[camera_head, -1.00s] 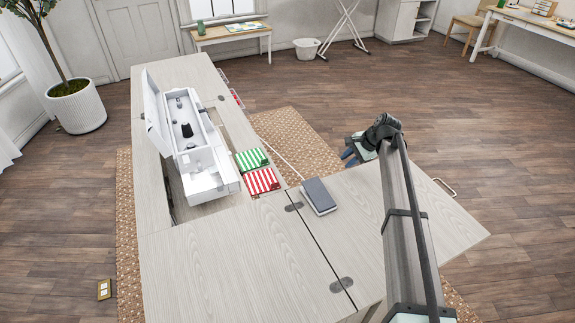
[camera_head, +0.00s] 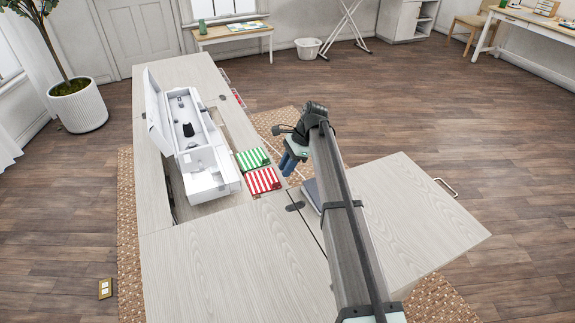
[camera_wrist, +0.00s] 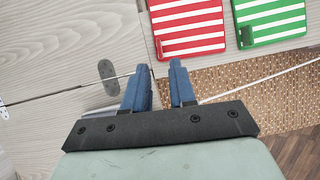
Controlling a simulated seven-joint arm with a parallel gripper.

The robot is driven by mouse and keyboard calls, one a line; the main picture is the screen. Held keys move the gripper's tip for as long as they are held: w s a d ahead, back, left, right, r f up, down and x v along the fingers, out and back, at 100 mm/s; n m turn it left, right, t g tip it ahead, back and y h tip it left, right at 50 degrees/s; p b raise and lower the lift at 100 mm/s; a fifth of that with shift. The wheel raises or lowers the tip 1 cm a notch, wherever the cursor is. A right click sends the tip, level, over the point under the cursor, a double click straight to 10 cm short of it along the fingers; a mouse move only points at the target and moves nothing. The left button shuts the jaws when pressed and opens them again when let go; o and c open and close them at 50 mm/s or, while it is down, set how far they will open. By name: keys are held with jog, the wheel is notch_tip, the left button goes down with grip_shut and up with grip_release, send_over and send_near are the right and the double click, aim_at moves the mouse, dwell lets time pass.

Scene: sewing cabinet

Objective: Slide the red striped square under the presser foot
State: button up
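The red striped square (camera_head: 262,181) lies flat on the cabinet top, just right of the white sewing machine (camera_head: 208,183). In the wrist view the red striped square (camera_wrist: 187,27) is ahead of my fingers, with a dark red block at its near left corner. The green striped square (camera_head: 252,159) lies beside it, away from me; it also shows in the wrist view (camera_wrist: 268,20). My gripper (camera_wrist: 160,72) is empty, its two blue fingers a gap apart, short of the red square. In the head view my gripper (camera_head: 288,163) is right of the squares. The presser foot cannot be made out.
A white cord (camera_wrist: 260,80) runs past the squares. The near cabinet top (camera_head: 225,255) is clear. An opening in the cabinet surrounds the machine.

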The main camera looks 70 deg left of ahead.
aim_at(281, 186)
jog(key=shift+x, duration=2.6)
grip_shut()
jog(key=shift+r, duration=2.5)
